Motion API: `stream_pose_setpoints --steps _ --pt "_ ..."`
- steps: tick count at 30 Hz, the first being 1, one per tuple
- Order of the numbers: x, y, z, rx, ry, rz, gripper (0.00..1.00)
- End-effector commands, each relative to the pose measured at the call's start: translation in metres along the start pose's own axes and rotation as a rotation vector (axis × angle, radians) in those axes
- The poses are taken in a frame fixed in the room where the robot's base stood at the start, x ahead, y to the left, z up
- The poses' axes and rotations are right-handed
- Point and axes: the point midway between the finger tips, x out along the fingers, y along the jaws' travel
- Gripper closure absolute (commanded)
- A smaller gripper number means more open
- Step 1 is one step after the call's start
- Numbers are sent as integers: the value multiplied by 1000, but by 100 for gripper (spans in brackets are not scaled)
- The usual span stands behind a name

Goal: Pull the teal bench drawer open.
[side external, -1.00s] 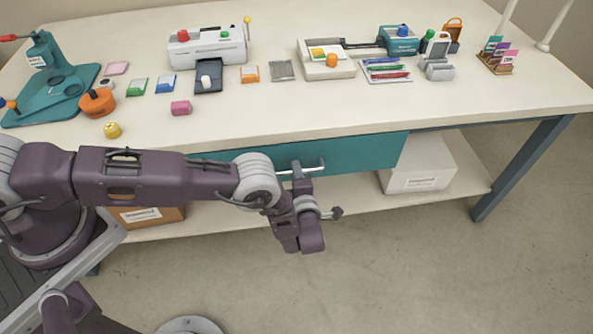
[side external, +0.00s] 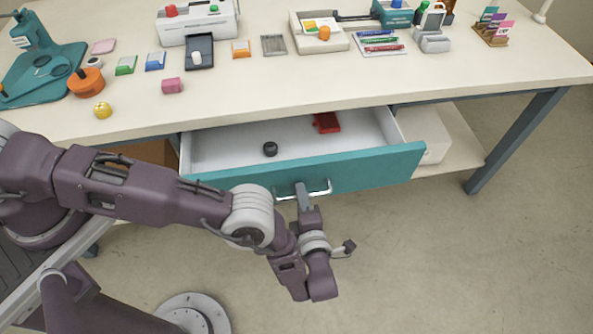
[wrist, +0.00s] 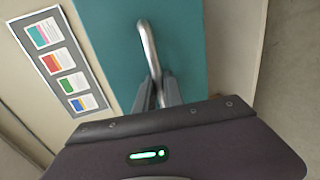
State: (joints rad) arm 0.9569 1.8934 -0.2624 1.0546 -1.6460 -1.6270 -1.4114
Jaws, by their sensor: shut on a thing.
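The teal bench drawer (side external: 375,169) stands pulled out from under the bench top, its white inside showing. A black round piece (side external: 270,149) and a red object (side external: 326,123) lie in it. My gripper (side external: 303,192) is at the drawer's silver bar handle (side external: 320,191), shut on it. In the wrist view my gripper's fingers (wrist: 157,92) close around the handle (wrist: 147,45) in front of the teal drawer face (wrist: 190,45). The exact contact of the fingers is partly hidden.
The bench top (side external: 330,85) above holds several small items, a white machine (side external: 200,25) and a teal press (side external: 35,75). A white box (side external: 425,130) sits on the lower shelf right of the drawer. The floor (side external: 420,270) in front is clear.

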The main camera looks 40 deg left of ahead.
Motion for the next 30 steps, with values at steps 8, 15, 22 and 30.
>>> stream_pose_setpoints --steps 8,15,22,30 --pt "-51 -10 0 0 1 3 100" --pt "-73 -15 0 -1 2 2 100" --pt "-78 -16 0 -1 1 4 100" --pt "-78 -16 0 -1 0 3 100"
